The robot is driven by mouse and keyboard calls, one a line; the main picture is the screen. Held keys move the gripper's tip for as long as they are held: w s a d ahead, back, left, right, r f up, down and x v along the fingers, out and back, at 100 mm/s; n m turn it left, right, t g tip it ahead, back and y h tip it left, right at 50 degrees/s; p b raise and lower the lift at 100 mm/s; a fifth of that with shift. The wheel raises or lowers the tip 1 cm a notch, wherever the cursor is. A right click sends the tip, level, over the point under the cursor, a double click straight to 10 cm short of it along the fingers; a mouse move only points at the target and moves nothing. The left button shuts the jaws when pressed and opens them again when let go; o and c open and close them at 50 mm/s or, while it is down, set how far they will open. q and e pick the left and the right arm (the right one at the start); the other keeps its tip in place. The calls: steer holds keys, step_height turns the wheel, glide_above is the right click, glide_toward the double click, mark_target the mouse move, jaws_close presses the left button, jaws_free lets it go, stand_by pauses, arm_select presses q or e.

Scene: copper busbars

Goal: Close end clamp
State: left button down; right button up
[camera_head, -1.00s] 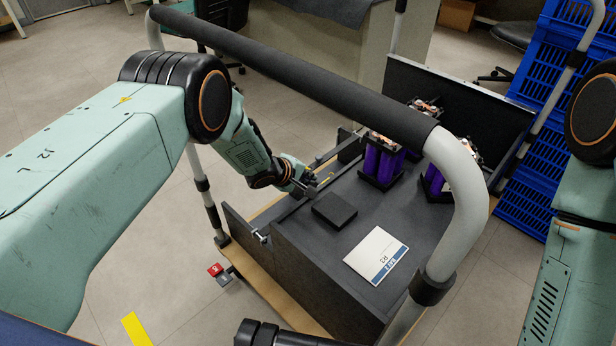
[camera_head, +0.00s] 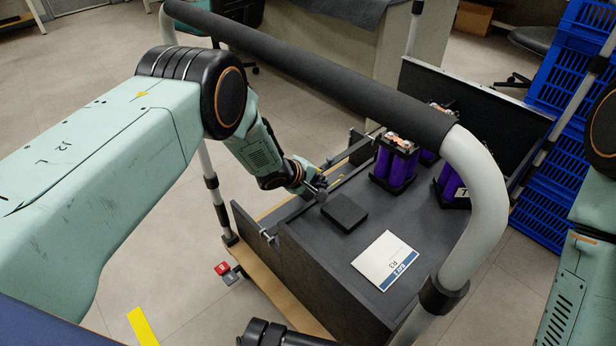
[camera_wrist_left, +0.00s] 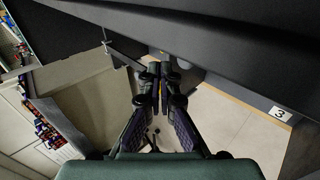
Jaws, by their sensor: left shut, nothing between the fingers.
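My left gripper (camera_head: 320,190) is at the far-left edge of the dark grey cart deck, just beyond a flat black block (camera_head: 344,213). In the left wrist view its two fingers (camera_wrist_left: 160,88) are together, with nothing held between them. A small metal clamp-like fitting (camera_head: 268,236) sits on the upper edge of the cart's left side panel, apart from the gripper. I cannot tell for sure which fitting is the end clamp, or whether it is open or closed. In the wrist view a dark bar (camera_wrist_left: 122,52) lies left of the fingertips.
Purple cell packs (camera_head: 395,165) stand at the back of the deck. A white label card (camera_head: 385,260) lies near the front. The cart's padded handle (camera_head: 310,75) crosses over the deck, close to my left arm. Blue crates (camera_head: 545,190) stand at the right.

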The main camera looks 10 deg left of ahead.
arm_select(q)
steer(key=v, duration=1.1)
steer(key=shift+s, duration=0.15)
steer(key=shift+r, duration=0.1)
